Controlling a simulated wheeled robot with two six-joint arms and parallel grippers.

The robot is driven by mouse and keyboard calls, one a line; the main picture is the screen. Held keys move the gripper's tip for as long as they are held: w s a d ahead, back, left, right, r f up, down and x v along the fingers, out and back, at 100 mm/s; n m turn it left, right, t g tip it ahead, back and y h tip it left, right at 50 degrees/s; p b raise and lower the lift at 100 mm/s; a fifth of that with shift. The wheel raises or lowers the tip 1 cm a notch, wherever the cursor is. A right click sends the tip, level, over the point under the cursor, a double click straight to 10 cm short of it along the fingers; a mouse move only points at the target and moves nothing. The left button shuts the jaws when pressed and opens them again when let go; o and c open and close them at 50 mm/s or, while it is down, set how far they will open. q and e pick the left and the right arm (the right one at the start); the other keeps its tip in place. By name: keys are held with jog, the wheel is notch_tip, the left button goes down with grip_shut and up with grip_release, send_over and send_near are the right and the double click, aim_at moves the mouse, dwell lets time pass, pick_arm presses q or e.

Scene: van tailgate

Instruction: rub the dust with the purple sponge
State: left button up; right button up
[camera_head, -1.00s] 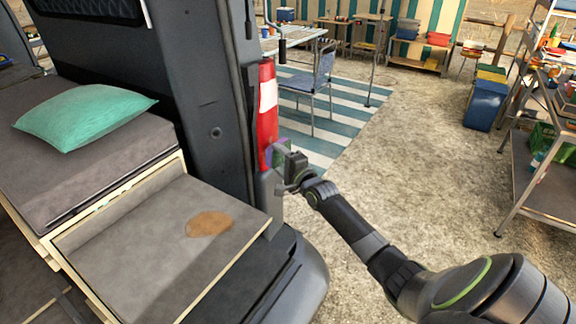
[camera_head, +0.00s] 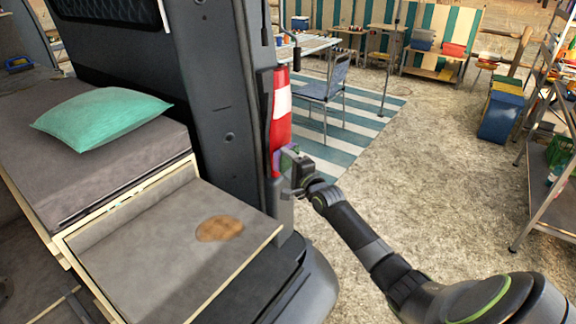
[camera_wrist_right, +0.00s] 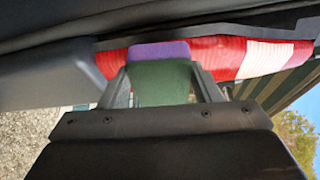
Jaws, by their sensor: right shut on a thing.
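The brown dust patch (camera_head: 220,228) lies on the grey tailgate board (camera_head: 140,250), near its right edge. My right gripper (camera_head: 291,168) is beside the van's red and white tail light, to the right of and above the dust, apart from it. In the right wrist view my right gripper (camera_wrist_right: 163,88) is shut on the sponge, which has a purple layer (camera_wrist_right: 160,50) and a green layer. In the head view only a small bit of the sponge (camera_head: 288,150) shows; the gripper hides most of it. My left gripper is not in view.
The tail light (camera_head: 281,108) and the van's dark pillar (camera_head: 222,110) stand between the gripper and the van's inside. A teal pillow (camera_head: 103,117) lies on the grey bench. A metal shelf (camera_head: 548,190) stands at the right. The gravel ground between is clear.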

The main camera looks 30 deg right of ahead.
aim_at(289, 161)
jog(key=shift+w+a, duration=0.35)
jog(key=shift+w, duration=0.55)
jog(key=shift+b, duration=0.35)
jog(key=b, duration=0.1)
jog(key=d+b, duration=0.2)
jog(key=shift+w+d+f, duration=0.15)
jog(key=shift+w+f, duration=0.1)
jog(key=shift+w, duration=0.15)
jog(key=shift+w+d+r+b, duration=0.15)
jog(key=shift+w+d+b, duration=0.1)
jog(key=shift+d+b, duration=0.55)
jog(key=shift+w+a+r, duration=0.1)
jog(key=shift+r, duration=0.05)
jog(key=shift+a+r+p, duration=0.1)
jog(key=shift+a+p, duration=0.05)
jog(key=shift+p, duration=0.4)
jog(key=shift+s+a+p, duration=0.2)
jog(key=shift+a+p, duration=0.25)
jog(key=shift+p, duration=0.4)
jog(key=a+p, duration=0.2)
jog(key=shift+s+r+p, duration=0.1)
jog(key=shift+s+p, duration=0.3)
jog(key=shift+a+f, duration=0.2)
jog(key=shift+a, duration=0.1)
